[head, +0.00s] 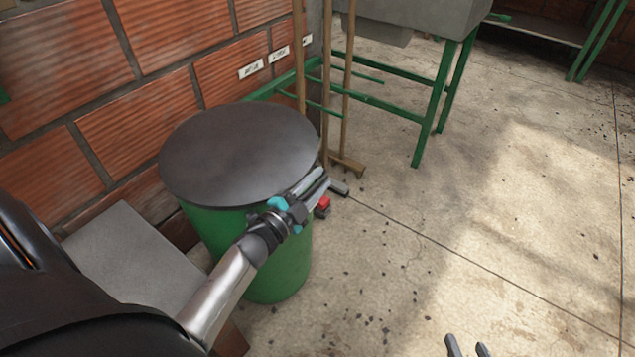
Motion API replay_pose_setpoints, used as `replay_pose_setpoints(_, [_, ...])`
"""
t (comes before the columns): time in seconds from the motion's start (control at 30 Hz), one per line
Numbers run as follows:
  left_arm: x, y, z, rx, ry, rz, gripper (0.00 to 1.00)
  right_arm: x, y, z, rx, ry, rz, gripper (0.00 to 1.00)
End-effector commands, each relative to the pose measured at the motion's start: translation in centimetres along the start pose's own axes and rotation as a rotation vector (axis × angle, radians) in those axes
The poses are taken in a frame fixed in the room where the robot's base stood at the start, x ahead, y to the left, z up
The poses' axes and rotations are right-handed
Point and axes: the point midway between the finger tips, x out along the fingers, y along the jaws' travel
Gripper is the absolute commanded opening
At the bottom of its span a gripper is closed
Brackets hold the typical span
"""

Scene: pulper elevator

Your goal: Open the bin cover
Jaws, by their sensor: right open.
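The bin cover (240,150) is a flat, dark grey disc lying on top of the green bin (275,268). The bin stands upright by the brick wall, left of centre in the head view. My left gripper (318,184) is at the cover's near right edge, over or beside the rim. I cannot tell whether it touches the cover or whether its fingers are open or shut. My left forearm hides part of the bin's front. My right gripper (468,346) shows only its fingertips at the bottom edge, apart and empty, above the floor.
A grey block (135,262) stands left of the bin. Wooden poles (337,90) lean behind the bin. A green-legged metal stand (437,95) is beyond them. A small red object (323,207) shows beside the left gripper. The concrete floor (480,220) on the right is mostly clear.

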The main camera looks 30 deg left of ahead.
Motion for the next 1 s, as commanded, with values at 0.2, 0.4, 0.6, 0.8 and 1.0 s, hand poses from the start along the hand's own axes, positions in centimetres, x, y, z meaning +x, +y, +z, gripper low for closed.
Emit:
replay_pose_setpoints(0.2, [-0.09, 0.36, 0.05, -0.003, -0.002, 0.006, 0.0, 0.01, 0.0, 0.05, 0.0, -0.001, 0.0, 0.47])
replay_pose_setpoints(0.4, [-0.14, 0.53, 0.06, -0.004, -0.003, 0.009, 0.0, 0.02, 0.0, 0.07, 0.0, -0.002, 0.0, 0.47])
replay_pose_setpoints(0.6, [-0.19, 0.68, 0.08, -0.007, -0.004, 0.011, 0.0, 0.02, 0.0, 0.08, 0.0, -0.002, 0.0, 0.47])
replay_pose_setpoints(0.8, [-0.23, 0.83, 0.09, -0.009, -0.005, 0.014, 0.0, 0.02, 0.01, 0.07, 0.0, -0.002, 0.0, 0.47])
replay_pose_setpoints(1.0, [-0.26, 0.93, 0.06, -0.01, -0.005, 0.015, 0.0, 0.02, 0.01, 0.06, 0.0, -0.001, 0.0, 0.47])
